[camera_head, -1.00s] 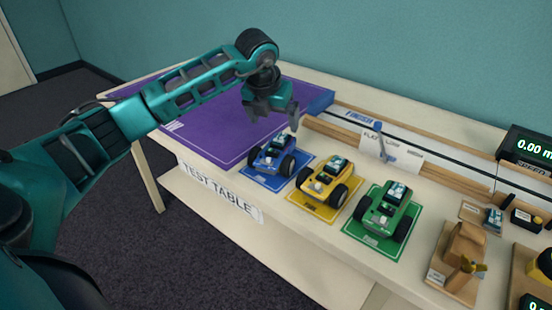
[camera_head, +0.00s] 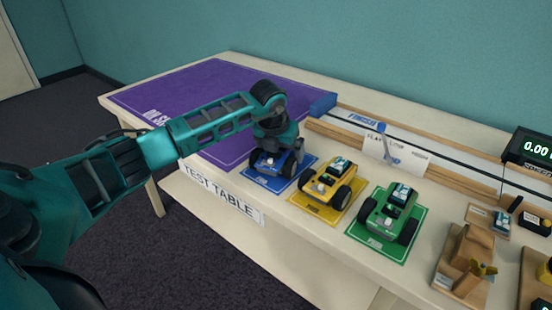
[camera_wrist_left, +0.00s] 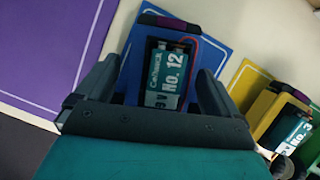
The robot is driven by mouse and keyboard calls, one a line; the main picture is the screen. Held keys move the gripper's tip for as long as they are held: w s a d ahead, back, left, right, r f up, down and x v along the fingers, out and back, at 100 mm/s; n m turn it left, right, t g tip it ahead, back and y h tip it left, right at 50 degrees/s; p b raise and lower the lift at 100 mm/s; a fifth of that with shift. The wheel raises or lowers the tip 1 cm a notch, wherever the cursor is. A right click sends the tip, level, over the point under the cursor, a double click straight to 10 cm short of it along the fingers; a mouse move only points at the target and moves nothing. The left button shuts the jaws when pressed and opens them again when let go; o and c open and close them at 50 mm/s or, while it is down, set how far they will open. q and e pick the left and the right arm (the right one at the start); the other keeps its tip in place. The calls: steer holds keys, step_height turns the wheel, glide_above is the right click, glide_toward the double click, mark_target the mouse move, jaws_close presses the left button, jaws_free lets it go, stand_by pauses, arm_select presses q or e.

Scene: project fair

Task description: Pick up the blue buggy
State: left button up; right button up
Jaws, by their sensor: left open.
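The blue buggy (camera_head: 270,166) stands on its blue mat (camera_head: 264,183) on the test table, partly hidden by my left gripper in the head view. My left gripper (camera_head: 279,148) is directly over it, pointing down. In the left wrist view, the open fingers (camera_wrist_left: 158,85) lie on either side of the buggy's battery (camera_wrist_left: 166,76), labelled No. 12. I cannot tell whether the fingers touch the buggy. My right gripper is not in view.
A yellow buggy (camera_head: 330,187) stands close to the right of the blue one, with a green buggy (camera_head: 388,211) beyond it. A purple mat (camera_head: 200,97) lies bare to the left. A wooden-sided track (camera_head: 405,150) runs behind.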

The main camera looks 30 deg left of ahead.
arm_select(q)
steer(key=c, duration=0.8)
steer(key=shift+r, duration=0.1)
steer(key=shift+c, duration=0.4)
steer(key=shift+r, duration=0.1)
